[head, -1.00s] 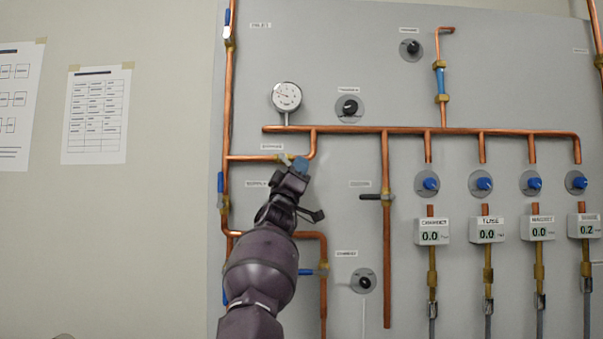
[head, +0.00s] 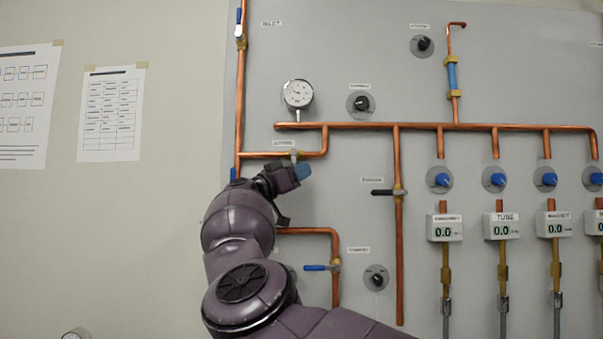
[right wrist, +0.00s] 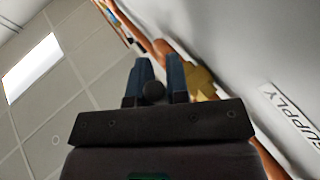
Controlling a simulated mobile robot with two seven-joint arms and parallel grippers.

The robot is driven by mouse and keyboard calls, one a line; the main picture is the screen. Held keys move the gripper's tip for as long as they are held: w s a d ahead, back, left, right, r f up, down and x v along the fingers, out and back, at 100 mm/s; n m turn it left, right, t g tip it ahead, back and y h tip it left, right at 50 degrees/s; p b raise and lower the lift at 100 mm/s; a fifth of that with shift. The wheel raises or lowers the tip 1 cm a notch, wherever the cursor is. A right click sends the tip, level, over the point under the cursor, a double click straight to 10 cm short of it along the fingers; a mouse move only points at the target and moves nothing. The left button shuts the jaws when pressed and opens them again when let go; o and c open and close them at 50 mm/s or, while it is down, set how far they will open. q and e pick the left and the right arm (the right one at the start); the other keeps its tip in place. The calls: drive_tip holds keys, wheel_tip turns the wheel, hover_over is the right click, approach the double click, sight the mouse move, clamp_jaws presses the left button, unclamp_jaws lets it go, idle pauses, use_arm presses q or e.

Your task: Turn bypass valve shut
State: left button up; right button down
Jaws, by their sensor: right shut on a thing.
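The bypass valve (head: 294,155) sits on a short horizontal copper pipe below the pressure gauge, under a small label. In the right wrist view, the two fingers (right wrist: 158,82) are closed around a small dark round end, which looks like the valve handle (right wrist: 153,93). A brass valve body (right wrist: 203,85) shows just right of the fingers. Most of the handle is hidden by the gripper, so its exact angle is unclear. My left gripper is not in view.
A pressure gauge (head: 298,94) is above the valve. A black-handled valve (head: 383,192) is to the right, and a blue-handled valve (head: 322,267) is below. A supply label (right wrist: 292,117) shows in the right wrist view. Clear panel lies just right of the gripper.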

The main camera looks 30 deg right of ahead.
drive_tip(key=shift+f+m, duration=0.15)
drive_tip(key=shift+m, duration=0.15)
drive_tip(key=c, duration=1.1)
unclamp_jaws()
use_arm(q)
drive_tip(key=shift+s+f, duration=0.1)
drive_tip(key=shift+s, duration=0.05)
